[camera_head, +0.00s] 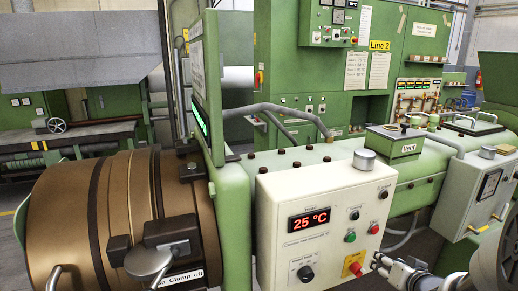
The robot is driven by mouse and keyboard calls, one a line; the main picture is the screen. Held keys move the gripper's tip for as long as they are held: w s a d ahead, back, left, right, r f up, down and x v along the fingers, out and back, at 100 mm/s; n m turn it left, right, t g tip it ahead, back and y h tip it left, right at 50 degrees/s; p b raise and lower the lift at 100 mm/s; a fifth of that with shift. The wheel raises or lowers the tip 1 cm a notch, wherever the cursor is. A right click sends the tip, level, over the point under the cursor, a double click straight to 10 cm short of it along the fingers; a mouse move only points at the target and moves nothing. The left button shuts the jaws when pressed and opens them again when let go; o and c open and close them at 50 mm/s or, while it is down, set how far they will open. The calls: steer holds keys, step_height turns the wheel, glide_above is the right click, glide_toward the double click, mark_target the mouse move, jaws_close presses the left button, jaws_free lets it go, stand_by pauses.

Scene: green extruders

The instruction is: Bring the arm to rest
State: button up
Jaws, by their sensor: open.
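My gripper (379,263) is low at the right of the head view, at the end of my arm, which comes in from the lower right corner. It is small and partly dark in the picture. It points left toward the lower right edge of the white control box (322,222). I see nothing held in it, and its jaws are open. I cannot tell whether it touches the box.
The control box shows a red "25 °C" display (310,219) and several buttons. A bronze barrel clamp (75,225) fills the lower left. The green extruder body (290,163) runs behind the box. A second grey box (468,196) stands at the right. Green cabinets (290,75) stand behind.

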steer(key=s+a+r+n+g+h+b, duration=0.1)
steer(key=s+a+r+g, duration=0.1)
steer(key=s+a+r, duration=0.5)
steer(key=s+a+r+n+g+h+b, duration=0.1)
steer(key=s+a+g, duration=0.2)
steer(key=s+a, duration=0.5)
steer(key=s+a+n+g+y, duration=0.1)
steer(key=s+a, duration=0.1)
steer(key=s, duration=0.5)
steer(key=s+a+n+g+y, duration=0.1)
steer(key=s+a+y, duration=0.1)
steer(key=s, duration=0.5)
steer(key=shift+a+f+n, duration=0.4)
steer(key=shift+a+f, duration=0.05)
steer(key=shift+a, duration=0.4)
steer(key=shift+o, duration=0.3)
